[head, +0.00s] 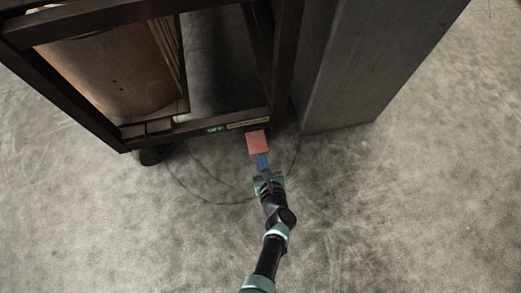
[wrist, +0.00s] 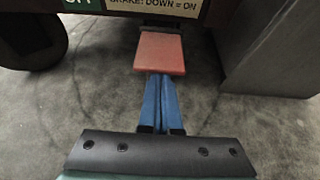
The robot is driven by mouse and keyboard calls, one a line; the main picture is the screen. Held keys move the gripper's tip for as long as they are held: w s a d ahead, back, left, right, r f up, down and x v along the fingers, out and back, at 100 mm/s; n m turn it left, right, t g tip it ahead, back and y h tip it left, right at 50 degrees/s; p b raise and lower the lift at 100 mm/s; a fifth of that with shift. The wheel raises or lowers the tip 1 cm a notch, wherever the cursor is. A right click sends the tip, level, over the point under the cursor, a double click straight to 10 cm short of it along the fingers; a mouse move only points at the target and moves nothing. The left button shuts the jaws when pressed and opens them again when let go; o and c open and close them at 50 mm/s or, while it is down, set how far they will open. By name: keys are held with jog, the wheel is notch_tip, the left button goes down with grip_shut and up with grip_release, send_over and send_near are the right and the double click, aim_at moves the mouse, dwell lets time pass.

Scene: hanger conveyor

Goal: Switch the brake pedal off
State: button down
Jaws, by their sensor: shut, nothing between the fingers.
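The brake pedal (head: 258,141) is a flat red plate sticking out below the lower rail of a dark frame. It also shows in the wrist view (wrist: 160,53), just ahead of my fingers. My gripper (head: 262,161) has blue fingers, shut together and empty. In the wrist view its fingertips (wrist: 161,76) are at the near edge of the pedal; I cannot tell whether they touch it or lie just under it. A label above the pedal (wrist: 152,5) reads "BRAKE: DOWN = ON". A green sign (head: 216,129) beside it reads "OFF". The pedal's mount is mostly hidden.
The dark frame (head: 72,95) holds wooden panels (head: 112,72) at the upper left. A dark wheel (wrist: 35,42) stands left of the pedal. A grey block or pillar (head: 352,70) stands close on the right. The concrete floor (head: 400,220) in front is clear.

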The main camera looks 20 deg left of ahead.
jog(key=shift+r+g+p, duration=0.4)
jog(key=shift+r+p, duration=0.45)
jog(key=shift+p, duration=0.2)
jog(key=shift+w+a+r, duration=0.1)
jog(key=shift+w+r, duration=0.1)
jog(key=shift+r, duration=0.1)
notch_tip(320, 180, down, 5)
jog(key=s+b, duration=0.1)
jog(key=b, duration=0.3)
jog(key=r+p+v, duration=0.1)
jog(key=p+v, duration=0.6)
jog(key=v, duration=0.4)
jog(key=shift+w+p, duration=0.3)
jog(key=shift+w, duration=0.05)
jog(key=shift+a, duration=0.15)
